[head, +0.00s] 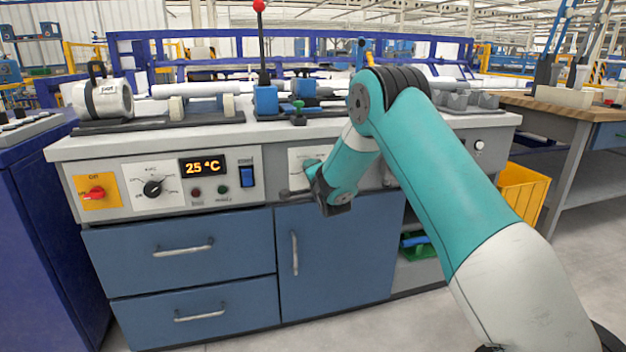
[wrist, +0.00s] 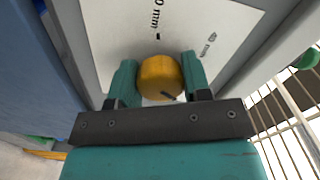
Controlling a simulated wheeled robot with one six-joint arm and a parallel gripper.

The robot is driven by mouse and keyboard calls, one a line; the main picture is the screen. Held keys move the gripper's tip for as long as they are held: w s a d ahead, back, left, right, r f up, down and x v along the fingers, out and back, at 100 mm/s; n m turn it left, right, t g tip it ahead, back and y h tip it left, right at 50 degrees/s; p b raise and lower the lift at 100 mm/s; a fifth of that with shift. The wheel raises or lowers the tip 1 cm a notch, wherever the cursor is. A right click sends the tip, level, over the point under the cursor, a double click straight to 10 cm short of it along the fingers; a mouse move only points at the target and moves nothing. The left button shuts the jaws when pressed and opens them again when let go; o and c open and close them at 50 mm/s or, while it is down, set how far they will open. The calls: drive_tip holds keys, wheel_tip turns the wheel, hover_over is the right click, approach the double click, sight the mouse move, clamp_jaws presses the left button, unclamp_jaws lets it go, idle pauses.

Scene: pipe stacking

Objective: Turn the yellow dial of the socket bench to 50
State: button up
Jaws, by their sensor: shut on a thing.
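The yellow dial (wrist: 160,76) sits on a pale panel (wrist: 215,25) with printed "mm" marks, partly cut off or hidden. My gripper (wrist: 158,82) has one teal finger on each side of the dial and is shut on it. A short dark mark shows on the dial's near edge; the exact setting cannot be read. In the head view, my gripper (head: 311,171) is at the front panel of the socket bench (head: 285,135), right of the blue switch, and hides the dial.
Left on the bench front are a red knob (head: 96,193), a black dial (head: 153,187), a display (head: 202,167) reading 25 °C and a blue rocker switch (head: 246,176). Blue drawers (head: 180,265) and a door are below. A yellow crate (head: 520,195) stands to the right.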

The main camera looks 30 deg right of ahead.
idle(0.3)
drive_tip(key=o, duration=0.9)
drive_tip(key=shift+s, duration=0.1)
drive_tip(key=shift+s+a, duration=0.1)
drive_tip(key=shift+s, duration=0.2)
drive_tip(key=b+v, duration=0.8)
drive_tip(key=v, duration=0.8)
drive_tip(key=shift+s+b, duration=0.3)
